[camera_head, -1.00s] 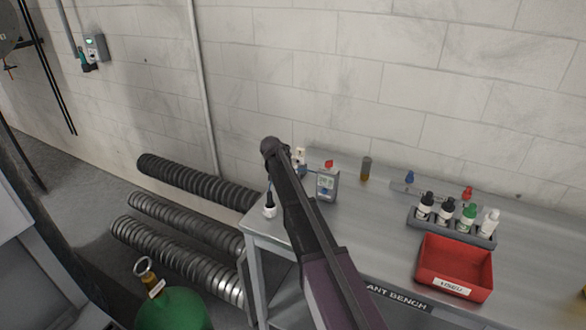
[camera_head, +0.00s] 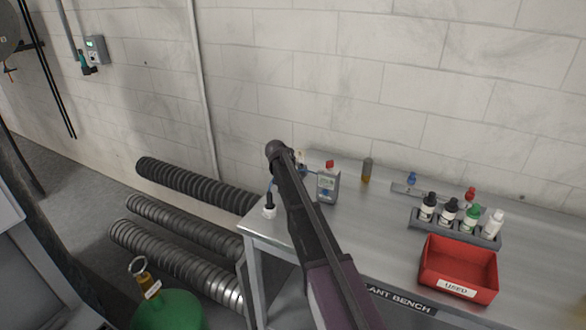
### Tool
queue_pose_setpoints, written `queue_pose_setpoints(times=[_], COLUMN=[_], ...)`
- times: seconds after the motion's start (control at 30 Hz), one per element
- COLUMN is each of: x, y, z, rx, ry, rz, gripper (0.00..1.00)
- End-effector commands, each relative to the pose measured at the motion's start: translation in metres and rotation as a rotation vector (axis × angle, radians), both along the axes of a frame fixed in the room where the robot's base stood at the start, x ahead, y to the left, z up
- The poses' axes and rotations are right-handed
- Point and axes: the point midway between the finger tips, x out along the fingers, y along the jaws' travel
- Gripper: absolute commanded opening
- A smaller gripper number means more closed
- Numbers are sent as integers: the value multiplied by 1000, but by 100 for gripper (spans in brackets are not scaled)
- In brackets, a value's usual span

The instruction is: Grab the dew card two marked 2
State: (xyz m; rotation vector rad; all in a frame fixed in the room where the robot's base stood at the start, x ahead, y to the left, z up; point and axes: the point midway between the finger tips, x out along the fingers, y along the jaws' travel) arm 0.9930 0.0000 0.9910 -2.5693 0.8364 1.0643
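I cannot make out a dew card or a mark 2 in the head view. My arm, dark with a purple section, crosses the middle of the view over the left end of the bench (camera_head: 385,245). My gripper's fingers do not show. Part of the bench behind the arm is hidden.
On the bench are a grey meter-like box (camera_head: 328,184) with a red top, an amber vial (camera_head: 366,170), a rack (camera_head: 455,228) of small bottles and a red bin (camera_head: 458,266) marked USED.

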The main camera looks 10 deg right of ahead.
Motion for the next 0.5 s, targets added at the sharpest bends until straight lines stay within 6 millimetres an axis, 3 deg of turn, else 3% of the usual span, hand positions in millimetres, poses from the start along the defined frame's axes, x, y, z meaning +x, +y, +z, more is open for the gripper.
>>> queue_pose_setpoints(times=[0.07,0.1,0.33,0.5], x=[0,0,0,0], y=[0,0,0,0], z=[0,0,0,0], rx=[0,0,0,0], ry=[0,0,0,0], rz=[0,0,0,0], gripper=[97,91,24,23])
